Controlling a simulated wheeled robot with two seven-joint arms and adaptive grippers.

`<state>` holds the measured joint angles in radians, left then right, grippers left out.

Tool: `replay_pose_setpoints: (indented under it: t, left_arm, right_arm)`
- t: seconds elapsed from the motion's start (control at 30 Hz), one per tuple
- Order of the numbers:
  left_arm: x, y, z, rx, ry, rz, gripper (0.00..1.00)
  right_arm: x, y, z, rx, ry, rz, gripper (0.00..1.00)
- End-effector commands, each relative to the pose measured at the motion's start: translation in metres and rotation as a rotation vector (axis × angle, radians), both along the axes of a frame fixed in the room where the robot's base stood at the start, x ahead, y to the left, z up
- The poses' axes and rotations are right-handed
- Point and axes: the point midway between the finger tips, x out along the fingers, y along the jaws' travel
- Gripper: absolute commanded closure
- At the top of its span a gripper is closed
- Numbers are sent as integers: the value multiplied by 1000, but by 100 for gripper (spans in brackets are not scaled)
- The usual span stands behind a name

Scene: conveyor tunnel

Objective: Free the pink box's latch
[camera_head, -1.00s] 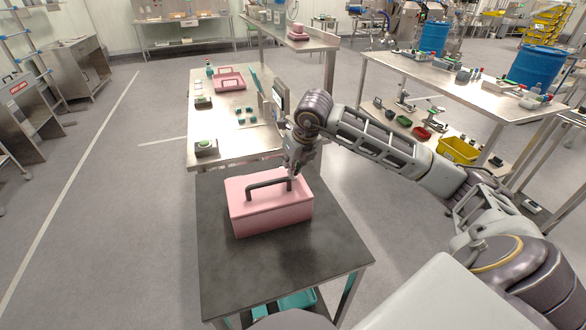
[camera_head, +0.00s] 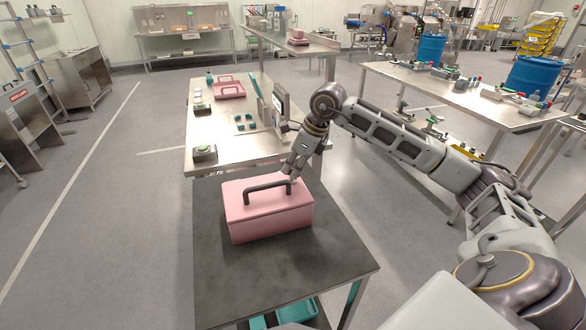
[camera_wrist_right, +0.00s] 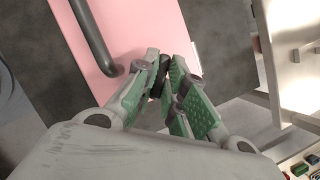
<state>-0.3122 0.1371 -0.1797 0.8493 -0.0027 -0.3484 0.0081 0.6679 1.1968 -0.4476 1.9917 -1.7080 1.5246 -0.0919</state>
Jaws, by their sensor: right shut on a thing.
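The pink box (camera_head: 268,214) stands on the dark-topped table with its lid down and a dark bar handle (camera_head: 267,188) on top. Its lid (camera_wrist_right: 140,25) and handle (camera_wrist_right: 95,40) also show in the right wrist view. My right gripper (camera_head: 291,178) is at the far right part of the box, beside the handle's right end. In the right wrist view my right gripper (camera_wrist_right: 167,72) is shut on a small dark piece, seemingly the latch (camera_wrist_right: 158,78), at the lid's edge; the fingers hide most of it. My left gripper is out of view.
The dark tabletop (camera_head: 310,260) is clear around the box. A steel table (camera_head: 225,150) beyond it carries another pink box (camera_head: 229,91), small green parts and a screen (camera_head: 279,104) close to my right wrist. A teal bin (camera_head: 285,314) sits below.

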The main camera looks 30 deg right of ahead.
Motion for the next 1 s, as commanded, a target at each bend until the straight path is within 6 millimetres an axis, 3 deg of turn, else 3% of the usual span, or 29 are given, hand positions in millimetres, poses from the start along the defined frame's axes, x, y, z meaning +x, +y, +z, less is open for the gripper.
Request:
replay_pose_setpoints:
  t: [0.7, 1.0]
  left_arm:
    - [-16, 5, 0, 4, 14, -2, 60]
    - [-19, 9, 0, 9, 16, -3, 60]
  right_arm:
    - [2, -2, 0, 0, 3, 489, 100]
    - [3, -2, 0, -1, 2, 620, 100]
